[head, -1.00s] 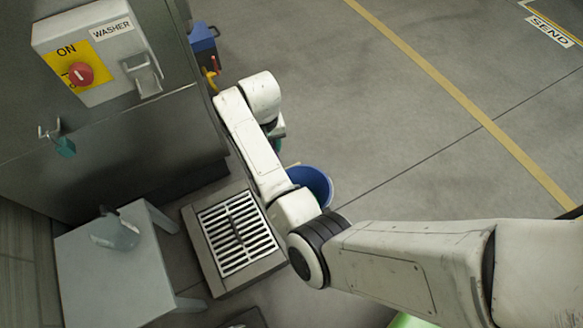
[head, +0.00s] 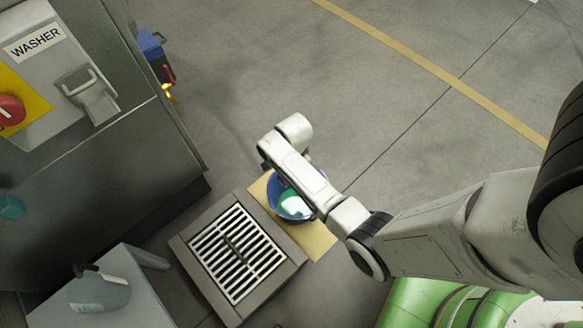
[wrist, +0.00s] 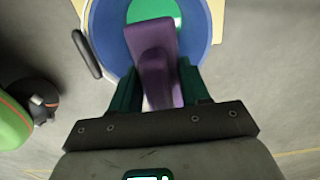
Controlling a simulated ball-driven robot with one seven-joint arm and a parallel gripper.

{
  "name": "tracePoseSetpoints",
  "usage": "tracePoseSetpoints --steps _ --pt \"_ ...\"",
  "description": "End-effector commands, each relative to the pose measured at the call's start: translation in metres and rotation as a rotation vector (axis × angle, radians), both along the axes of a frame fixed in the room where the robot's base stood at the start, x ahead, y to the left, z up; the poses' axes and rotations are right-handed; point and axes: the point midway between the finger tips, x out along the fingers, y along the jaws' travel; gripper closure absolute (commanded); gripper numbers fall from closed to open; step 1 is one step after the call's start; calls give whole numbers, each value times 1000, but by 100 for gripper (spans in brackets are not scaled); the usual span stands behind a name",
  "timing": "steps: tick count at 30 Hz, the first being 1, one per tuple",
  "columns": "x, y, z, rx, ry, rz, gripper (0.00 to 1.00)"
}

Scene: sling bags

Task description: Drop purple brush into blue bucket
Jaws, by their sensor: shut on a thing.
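The blue bucket (head: 275,196) stands on a tan square on the floor beneath my arm, with something green and white inside. In the wrist view, the bucket (wrist: 204,30) fills the top centre, its green content showing behind the brush. The purple brush (wrist: 152,55) is between the green fingers of my gripper (wrist: 158,82), which is shut on it. The brush overlaps the bucket's opening in this view; its height above the rim is hard to tell. In the head view my arm hides the brush and fingers.
A metal floor grate (head: 238,250) lies left of the bucket. A grey stool (head: 135,290) with a grey jug (head: 98,290) stands at lower left. The steel washer (head: 100,130) stands at left, with a blue item (head: 150,45) beyond it. The floor to the right is open.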

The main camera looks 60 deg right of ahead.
Motion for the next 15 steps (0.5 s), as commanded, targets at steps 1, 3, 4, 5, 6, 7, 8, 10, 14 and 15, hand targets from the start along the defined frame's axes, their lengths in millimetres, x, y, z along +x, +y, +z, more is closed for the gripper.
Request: tracePoseSetpoints --steps 1,3,4,5,6,7,8,10,14,15 --pt "0 0 -8 0 0 1 87" --pt "0 0 -15 0 0 1 87" --pt "0 0 -18 -1 0 1 87" --pt "0 0 -22 -1 0 1 87" --pt "0 0 -26 -1 0 2 87" --pt "0 0 -30 -1 0 2 87" --pt "0 0 -33 -1 -1 2 87" --pt "0 0 -40 -1 -1 2 87" --pt "0 0 -50 -1 -1 3 87" --pt "0 0 -52 -1 -1 3 87"
